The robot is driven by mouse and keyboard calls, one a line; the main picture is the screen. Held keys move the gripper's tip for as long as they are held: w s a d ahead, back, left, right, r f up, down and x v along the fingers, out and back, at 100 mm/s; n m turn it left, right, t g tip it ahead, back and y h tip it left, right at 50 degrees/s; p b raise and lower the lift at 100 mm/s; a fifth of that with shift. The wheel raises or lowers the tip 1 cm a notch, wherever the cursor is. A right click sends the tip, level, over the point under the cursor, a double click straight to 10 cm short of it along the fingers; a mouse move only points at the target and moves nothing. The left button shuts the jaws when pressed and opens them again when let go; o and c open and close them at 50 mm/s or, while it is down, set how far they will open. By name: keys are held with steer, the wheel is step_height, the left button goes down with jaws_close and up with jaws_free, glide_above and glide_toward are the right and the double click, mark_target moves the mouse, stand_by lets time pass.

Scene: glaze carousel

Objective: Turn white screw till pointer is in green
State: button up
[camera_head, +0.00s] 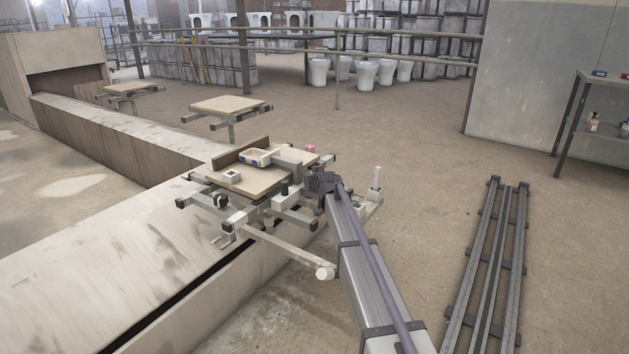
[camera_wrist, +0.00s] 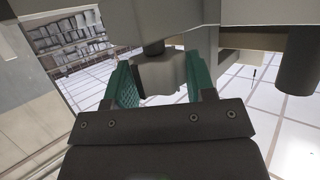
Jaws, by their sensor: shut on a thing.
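My gripper (camera_wrist: 162,92) has two green-padded fingers in the wrist view. They are closed around a pale, lobed screw head (camera_wrist: 165,75) hanging under a dark shaft, which I take to be the white screw. In the head view my gripper (camera_head: 312,190) is at the right edge of a small table plate (camera_head: 257,184), and the screw is hidden there. A white box with a blue-edged face (camera_head: 257,157) lies on the plate and may be the gauge. Its pointer and any green zone are too small to make out.
Pale bars and posts (camera_head: 286,244) surround the plate, close to my arm. A second table (camera_head: 228,106) stands behind. A long pale bench (camera_head: 130,262) runs along the left. Rails (camera_head: 488,262) lie on the open floor at right, near a shelf (camera_head: 602,82).

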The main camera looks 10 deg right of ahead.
steer(key=shift+m+h, duration=0.3)
steer(key=shift+h, duration=0.2)
steer(key=o, duration=0.9)
steer(key=shift+o, duration=0.2)
steer(key=shift+s, duration=0.15)
steer(key=p+v, duration=0.4)
steer(key=v, duration=0.6)
steer(key=shift+s+r, duration=0.2)
steer(key=shift+s, duration=0.05)
steer(key=shift+d, duration=0.1)
